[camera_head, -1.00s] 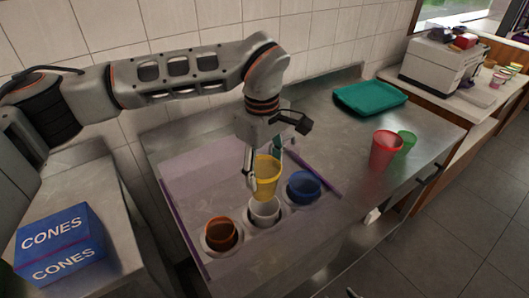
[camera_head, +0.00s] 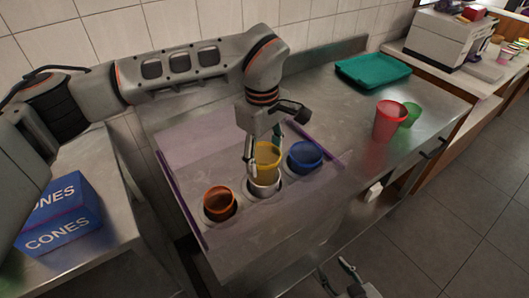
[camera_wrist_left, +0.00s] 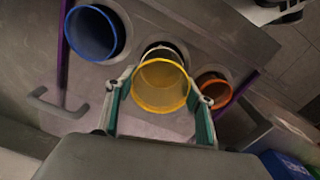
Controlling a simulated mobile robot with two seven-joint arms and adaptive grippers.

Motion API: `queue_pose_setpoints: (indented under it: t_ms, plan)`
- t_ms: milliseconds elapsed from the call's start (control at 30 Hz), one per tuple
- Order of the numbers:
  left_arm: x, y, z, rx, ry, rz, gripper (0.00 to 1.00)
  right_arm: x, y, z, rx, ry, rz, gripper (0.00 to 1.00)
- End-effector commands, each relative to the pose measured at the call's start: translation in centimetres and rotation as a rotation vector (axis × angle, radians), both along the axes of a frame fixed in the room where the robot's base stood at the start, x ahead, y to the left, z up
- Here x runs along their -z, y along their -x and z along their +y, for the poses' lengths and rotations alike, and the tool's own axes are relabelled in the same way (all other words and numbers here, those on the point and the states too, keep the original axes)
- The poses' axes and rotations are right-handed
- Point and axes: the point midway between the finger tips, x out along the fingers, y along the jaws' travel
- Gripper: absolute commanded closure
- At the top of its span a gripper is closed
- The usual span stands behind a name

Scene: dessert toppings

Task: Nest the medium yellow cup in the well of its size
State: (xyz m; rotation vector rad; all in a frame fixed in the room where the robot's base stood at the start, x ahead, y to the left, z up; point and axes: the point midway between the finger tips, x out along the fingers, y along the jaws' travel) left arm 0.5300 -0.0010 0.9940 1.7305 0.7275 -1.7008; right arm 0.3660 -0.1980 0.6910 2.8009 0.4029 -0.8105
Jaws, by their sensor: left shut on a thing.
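The yellow cup (camera_head: 267,158) is upright above the middle well, held in my left gripper (camera_head: 263,160). Its lower part is hidden by the rim of a white cup (camera_head: 264,188) in that well, so it appears partly inside; I cannot see its base. In the left wrist view the yellow cup (camera_wrist_left: 160,86) sits between the two green-padded fingers, with the white cup's rim (camera_wrist_left: 163,48) showing behind it. An orange cup (camera_head: 219,203) and a blue cup (camera_head: 305,157) stand in the wells on either side. My right gripper (camera_head: 337,268) is empty at the bottom edge, fingers apart.
A red cup (camera_head: 389,122) and a green cup (camera_head: 411,113) stand on the steel counter to the right. A teal tray (camera_head: 372,72) lies behind them. A blue CONES box (camera_head: 62,222) is at the left. Bare counter lies between the wells and the red cup.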

Motion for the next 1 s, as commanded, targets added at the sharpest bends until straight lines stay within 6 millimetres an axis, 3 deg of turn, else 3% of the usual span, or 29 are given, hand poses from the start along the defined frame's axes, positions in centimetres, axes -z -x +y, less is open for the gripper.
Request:
queue_pose_setpoints:
  t_ms: [433, 933, 967, 1000]
  plan:
    - [3.0, 0.0, 0.0, 0.000, 0.001, 0.001, 0.62, 2.7, 0.5, -0.4, 0.002, 0.008, 0.017, 0.60]
    - [3.5, 0.0, 0.0, 0.000, 0.000, 0.000, 0.62, 2.6, 0.4, -0.4, 0.002, 0.008, 0.014, 0.60]
    - [3.5, 0.0, 0.0, 0.000, 0.000, 0.000, 0.45, 2.6, 0.3, -0.4, 0.002, 0.007, 0.013, 0.60]
    - [3.5, 0.0, 0.0, 0.000, 0.000, 0.000, 0.34, 2.5, 0.3, -0.4, 0.003, 0.007, 0.012, 0.60]
